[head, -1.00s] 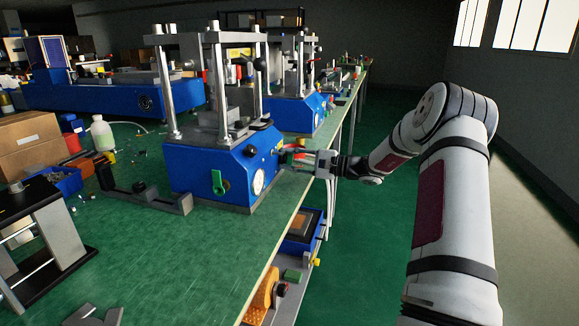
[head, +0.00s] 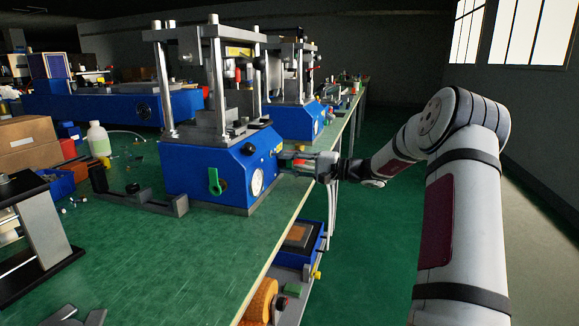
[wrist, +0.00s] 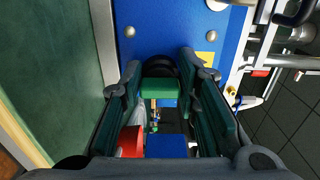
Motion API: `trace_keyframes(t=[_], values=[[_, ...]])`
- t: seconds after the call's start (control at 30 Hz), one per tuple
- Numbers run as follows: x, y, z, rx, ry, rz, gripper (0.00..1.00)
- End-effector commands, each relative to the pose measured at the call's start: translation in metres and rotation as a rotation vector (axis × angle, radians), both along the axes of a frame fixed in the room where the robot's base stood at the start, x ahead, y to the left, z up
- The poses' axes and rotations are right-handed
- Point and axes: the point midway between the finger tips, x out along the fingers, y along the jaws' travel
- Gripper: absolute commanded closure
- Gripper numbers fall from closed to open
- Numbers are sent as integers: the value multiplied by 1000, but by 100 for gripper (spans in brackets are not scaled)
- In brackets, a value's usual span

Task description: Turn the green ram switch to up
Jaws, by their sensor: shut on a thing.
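A green ram switch (wrist: 160,88) with a dark round base sits on the blue panel of the near press (head: 205,172). In the wrist view it lies between the dark finger pads of my gripper (wrist: 160,82), which is shut on it. In the head view my gripper (head: 288,163) is at the right side of the near press, and its fingers hide the switch there. I cannot read from these frames which way the switch points. A separate green lever (head: 214,181) hangs on the press's front face, left of a round gauge (head: 257,183).
A second blue press (head: 292,120) stands behind on the green bench (head: 150,265). A grey bracket bar (head: 150,205) lies left of the near press. A lower shelf with a blue tray (head: 300,240) is under the bench edge. The floor right of the bench is clear.

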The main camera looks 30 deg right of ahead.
Motion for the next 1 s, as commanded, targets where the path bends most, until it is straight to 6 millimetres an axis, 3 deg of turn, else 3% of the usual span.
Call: trace_keyframes(t=[0.27,0.3,0.37,0.77,1.0], values=[[0,0,0,-1,0,0,99],[0,0,-1,-1,1,0,62],[0,0,0,-1,1,0,52],[-5,-4,0,-1,1,-2,52],[-36,-30,-1,0,2,-5,52]])
